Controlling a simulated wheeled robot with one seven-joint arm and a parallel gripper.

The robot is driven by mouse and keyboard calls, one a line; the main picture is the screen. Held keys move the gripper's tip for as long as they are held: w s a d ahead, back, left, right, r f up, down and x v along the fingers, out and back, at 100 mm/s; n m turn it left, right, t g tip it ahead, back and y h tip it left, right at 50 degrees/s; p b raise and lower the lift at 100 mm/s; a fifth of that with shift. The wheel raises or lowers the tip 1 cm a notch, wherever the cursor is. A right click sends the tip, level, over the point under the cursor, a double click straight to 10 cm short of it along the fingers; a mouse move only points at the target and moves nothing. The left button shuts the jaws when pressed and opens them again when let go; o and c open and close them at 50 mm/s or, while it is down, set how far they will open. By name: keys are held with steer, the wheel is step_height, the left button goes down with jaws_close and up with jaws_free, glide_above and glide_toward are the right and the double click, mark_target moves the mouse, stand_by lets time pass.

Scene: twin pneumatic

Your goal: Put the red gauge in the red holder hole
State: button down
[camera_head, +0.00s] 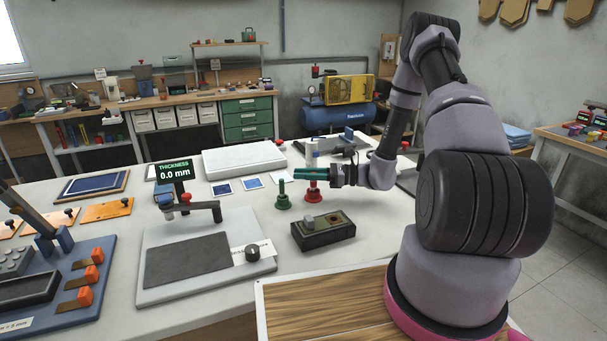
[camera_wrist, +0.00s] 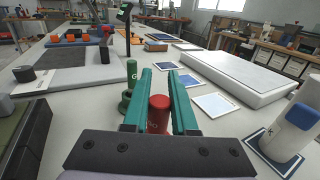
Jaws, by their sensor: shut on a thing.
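The red gauge (camera_head: 312,196) stands upright over the white table, its upper part between my gripper's teal fingers. My gripper (camera_head: 298,173) is level and shut on it. In the wrist view the red gauge (camera_wrist: 158,112) shows as a red cylinder between the two fingers (camera_wrist: 160,75). I cannot tell whether its base touches the table. A dark holder block (camera_head: 318,239) lies in front of it, with a grey piece on its top and a round recess at its right end. The recess's colour is too small to tell. The block's edge also shows at the wrist view's left (camera_wrist: 36,145).
A green gauge (camera_head: 283,201) stands close to the left of the red one. A thickness tester (camera_head: 190,285) with a 0.0 mm display is further left. A white slab (camera_head: 244,160) and blue cards (camera_head: 222,188) lie behind. Some table is bare around the holder.

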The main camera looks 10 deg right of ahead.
steer(key=c, duration=0.7)
jaws_free()
steer(key=shift+d+r, duration=0.15)
steer(key=v, duration=1.1)
steer(key=shift+s+d, duration=0.1)
steer(key=shift+d, duration=0.25)
steer(key=s+a+r+n+g+h, duration=0.3)
steer(key=s+r+n+h, duration=0.15)
steer(key=r, duration=0.35)
steer(key=s+a+r+n+g+h, duration=0.2)
steer(key=s+r+n+g+h, duration=0.15)
steer(key=r+n, duration=0.4)
steer(key=s+r+n+t+h, duration=0.1)
steer(key=s+r+t+h, duration=0.1)
steer(key=r, duration=0.4)
steer(key=s+d+r+n+t+h, duration=0.1)
steer(key=s+r+n+t+h, duration=0.1)
steer(key=s+r, duration=0.4)
steer(key=s+r+n+t+h, duration=0.1)
steer(key=s+r+t+h, duration=0.2)
steer(key=s+r+t, duration=0.2)
steer(key=shift+s+d+r+n, duration=0.3)
steer(key=shift+s+r+n, duration=0.1)
steer(key=shift+r, duration=0.2)
steer(key=shift+w, duration=0.1)
